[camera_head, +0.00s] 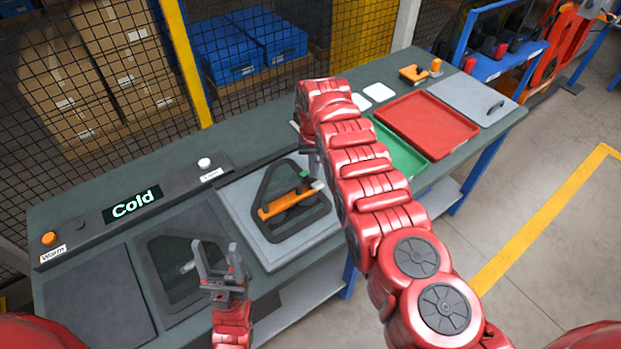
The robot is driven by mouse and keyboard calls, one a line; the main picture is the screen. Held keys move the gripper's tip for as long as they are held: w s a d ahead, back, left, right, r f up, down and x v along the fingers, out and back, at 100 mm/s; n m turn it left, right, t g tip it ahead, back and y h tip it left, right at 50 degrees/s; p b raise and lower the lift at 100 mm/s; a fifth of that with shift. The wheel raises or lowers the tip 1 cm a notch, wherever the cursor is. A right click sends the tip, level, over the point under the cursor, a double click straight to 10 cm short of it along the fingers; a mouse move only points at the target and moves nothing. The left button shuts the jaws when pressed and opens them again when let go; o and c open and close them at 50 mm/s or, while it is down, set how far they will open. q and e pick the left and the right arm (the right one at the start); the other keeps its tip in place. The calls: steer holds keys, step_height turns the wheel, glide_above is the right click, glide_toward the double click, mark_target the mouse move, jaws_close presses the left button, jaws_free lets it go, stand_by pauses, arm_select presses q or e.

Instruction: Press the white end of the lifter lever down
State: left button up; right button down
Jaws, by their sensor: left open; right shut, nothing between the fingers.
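An orange lever (284,205) lies across a black door-shaped frame (262,228), which sits on a light grey plate. Its small white end (317,185) is at the upper right of the frame, beside my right arm. My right gripper (312,166) is shut and empty, close above and left of that white end. My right arm partly hides it, and I cannot tell whether it touches. My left gripper (216,260) is open and empty, fingers pointing up in the picture, over the dark left panel (165,258).
A console with a "Cold" display (133,204), an orange button (49,239) and a white button (204,163) runs along the back left. A green tray (402,150) and a red tray (428,124) stand right of my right arm. Mesh fencing stands behind.

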mark_target(314, 181)
steer(key=shift+f+b, duration=1.2)
steer(key=shift+f, duration=0.1)
stand_by(0.4)
steer(key=shift+r, duration=0.15)
steer(key=shift+r+p, duration=0.9)
steer(key=shift+p, duration=0.15)
step_height(314, 181, up, 3)
steer(key=shift+p, duration=1.25)
steer(key=shift+r+p, duration=0.55)
steer(key=shift+r, duration=0.5)
steer(key=shift+f, duration=0.1)
